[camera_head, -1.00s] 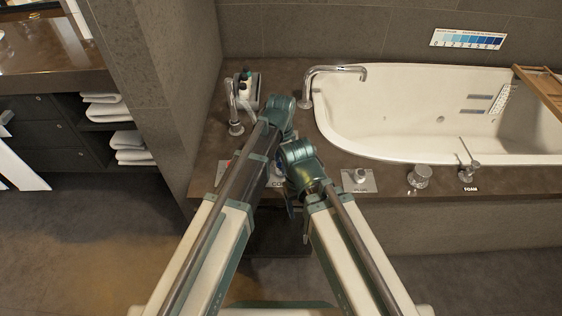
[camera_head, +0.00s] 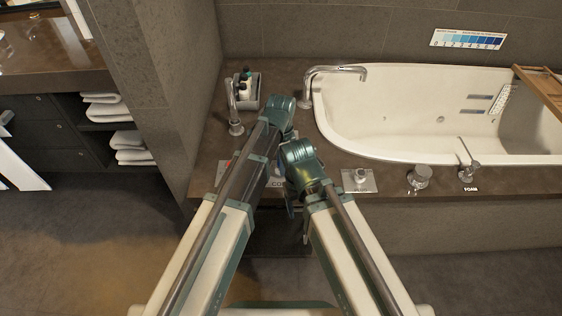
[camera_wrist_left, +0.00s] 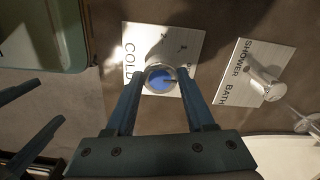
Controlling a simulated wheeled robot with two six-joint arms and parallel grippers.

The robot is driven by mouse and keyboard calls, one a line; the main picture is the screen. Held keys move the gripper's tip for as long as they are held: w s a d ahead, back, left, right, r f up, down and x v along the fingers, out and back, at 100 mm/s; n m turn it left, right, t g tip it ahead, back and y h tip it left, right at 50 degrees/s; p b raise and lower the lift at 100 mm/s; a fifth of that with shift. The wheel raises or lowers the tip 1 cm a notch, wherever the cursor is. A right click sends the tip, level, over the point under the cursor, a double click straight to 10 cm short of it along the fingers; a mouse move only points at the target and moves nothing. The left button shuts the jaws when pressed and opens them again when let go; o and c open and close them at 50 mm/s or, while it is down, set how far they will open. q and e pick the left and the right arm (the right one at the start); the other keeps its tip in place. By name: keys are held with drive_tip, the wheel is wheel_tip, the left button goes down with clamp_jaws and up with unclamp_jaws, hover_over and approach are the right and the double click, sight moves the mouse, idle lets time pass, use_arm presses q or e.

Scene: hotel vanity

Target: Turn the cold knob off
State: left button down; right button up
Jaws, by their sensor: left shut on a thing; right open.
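The cold knob (camera_wrist_left: 160,78) is a round chrome knob with a blue cap on a white plate marked COLD (camera_wrist_left: 132,42). A dark mark on the cap points right in the left wrist view. My left gripper (camera_wrist_left: 158,88) is shut on the knob, one finger on each side. My right gripper (camera_wrist_left: 28,118) is open and empty beside the plate, at the left of the left wrist view. In the head view its wrist is close to my left arm.
The shower/bath knob (camera_wrist_left: 266,84) stands beside the cold plate. Further right are another chrome knob (camera_head: 419,176) and the foam control (camera_head: 468,172). The bathtub (camera_head: 400,120), spout (camera_head: 335,70), a chrome fixture (camera_head: 234,110) and a bottle tray (camera_head: 247,88) lie beyond my arms.

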use_arm(q)
drive_tip(key=shift+c, duration=1.3)
unclamp_jaws()
drive_tip(key=shift+r, duration=0.1)
wheel_tip(320, 180, up, 14)
drive_tip(key=p, duration=1.3)
drive_tip(key=shift+f+p, duration=0.2)
drive_tip(key=shift+p, duration=0.2)
drive_tip(key=s+a+n, duration=0.6)
drive_tip(key=a+n, duration=0.2)
drive_tip(key=a, duration=0.1)
drive_tip(key=s+a+n, duration=0.5)
drive_tip(key=a+n, duration=0.3)
drive_tip(key=s+d+r+m+y+p, duration=0.1)
drive_tip(key=s+d+r+m+p, duration=0.3)
drive_tip(key=d+r+p, duration=0.7)
drive_tip(key=shift+s+r, duration=0.3)
drive_tip(key=shift+s, duration=0.6)
